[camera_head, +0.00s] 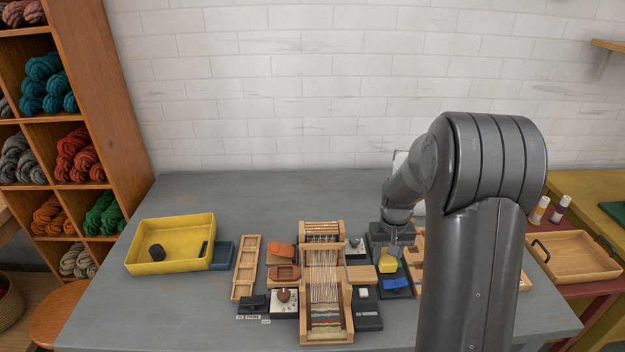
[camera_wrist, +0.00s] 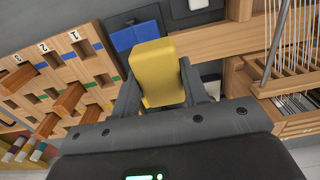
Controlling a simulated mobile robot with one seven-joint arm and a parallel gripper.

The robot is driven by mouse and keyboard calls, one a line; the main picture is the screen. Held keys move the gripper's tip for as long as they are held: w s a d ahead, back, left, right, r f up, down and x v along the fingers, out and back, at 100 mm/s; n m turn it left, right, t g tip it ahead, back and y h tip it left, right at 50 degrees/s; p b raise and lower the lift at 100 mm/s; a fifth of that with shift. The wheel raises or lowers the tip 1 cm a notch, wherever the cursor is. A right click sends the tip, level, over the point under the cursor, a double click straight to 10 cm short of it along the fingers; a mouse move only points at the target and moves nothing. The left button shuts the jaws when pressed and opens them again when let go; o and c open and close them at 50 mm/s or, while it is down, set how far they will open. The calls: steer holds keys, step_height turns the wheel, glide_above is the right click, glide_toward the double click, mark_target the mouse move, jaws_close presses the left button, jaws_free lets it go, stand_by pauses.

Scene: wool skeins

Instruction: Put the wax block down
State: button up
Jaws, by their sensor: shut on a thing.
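The yellow wax block (camera_wrist: 158,72) is between the two fingers of my gripper (camera_wrist: 162,84) in the wrist view. My gripper is shut on it. In the head view the wax block (camera_head: 388,264) shows just below my gripper (camera_head: 391,250), right of the loom, in front of a dark holder. A blue block (camera_head: 396,284) lies just nearer than it on a dark base; the blue block also shows beyond the wax block in the wrist view (camera_wrist: 133,36). I cannot tell whether the wax block touches the surface beneath it.
A wooden loom (camera_head: 325,290) with threads stands left of my gripper. A numbered wooden peg rack (camera_wrist: 62,80) is close on the other side. A yellow tray (camera_head: 140,255) holds a dark block at the left. The back of the grey table (camera_head: 270,195) is clear.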

step_height(320, 180, up, 13)
glide_above(283, 241)
step_height(283, 241, down, 17)
steer(key=shift+s+f, duration=0.1)
steer(key=shift+f, duration=2.05)
steer(key=shift+f, duration=0.15)
steer(key=o, duration=0.7)
steer(key=shift+o, duration=0.2)
